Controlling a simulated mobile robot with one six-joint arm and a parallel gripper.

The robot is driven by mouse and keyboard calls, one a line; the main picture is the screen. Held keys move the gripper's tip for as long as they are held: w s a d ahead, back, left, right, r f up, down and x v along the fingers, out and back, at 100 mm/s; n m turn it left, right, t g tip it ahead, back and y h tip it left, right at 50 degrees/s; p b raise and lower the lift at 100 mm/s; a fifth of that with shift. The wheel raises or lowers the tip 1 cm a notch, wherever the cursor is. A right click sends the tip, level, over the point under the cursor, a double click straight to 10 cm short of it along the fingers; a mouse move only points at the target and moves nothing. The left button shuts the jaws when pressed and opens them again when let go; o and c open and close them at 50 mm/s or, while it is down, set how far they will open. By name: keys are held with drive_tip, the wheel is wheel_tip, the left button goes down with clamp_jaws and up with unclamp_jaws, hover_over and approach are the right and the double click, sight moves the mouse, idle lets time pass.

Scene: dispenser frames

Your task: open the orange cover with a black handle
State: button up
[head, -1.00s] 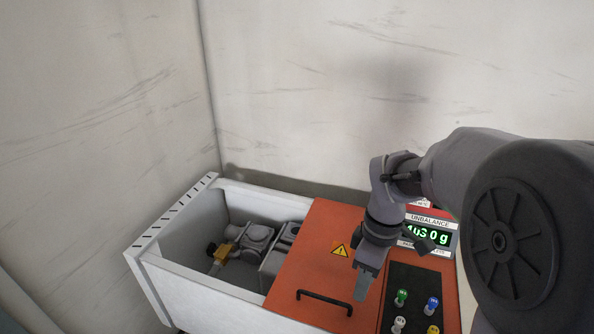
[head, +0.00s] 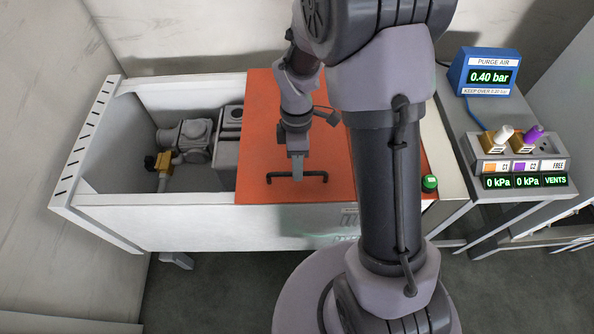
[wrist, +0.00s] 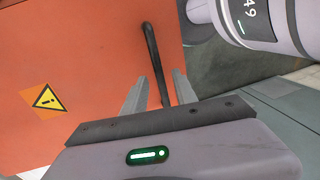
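The orange cover (head: 261,125) lies flat and closed over the right part of a white box. It also fills the left of the wrist view (wrist: 85,60), with a yellow warning sign. Its black bar handle (head: 316,174) is near the cover's front edge. My gripper (head: 297,176) points down over the middle of the handle. In the wrist view my gripper (wrist: 160,76) has its two fingers apart, and the handle (wrist: 152,48) runs between them in the picture. Whether the fingers touch it cannot be told. What lies under the cover is hidden.
The white box (head: 190,201) is open on the left, with grey fittings (head: 190,140) inside. A green button (head: 429,183) shows right of my arm. A blue purge air display (head: 487,72) and a valve panel (head: 522,167) stand on the right bench. A wall is behind.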

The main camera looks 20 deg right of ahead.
drive_tip(key=shift+f, duration=0.5)
drive_tip(key=shift+a, duration=0.1)
clamp_jaws()
idle(1.0)
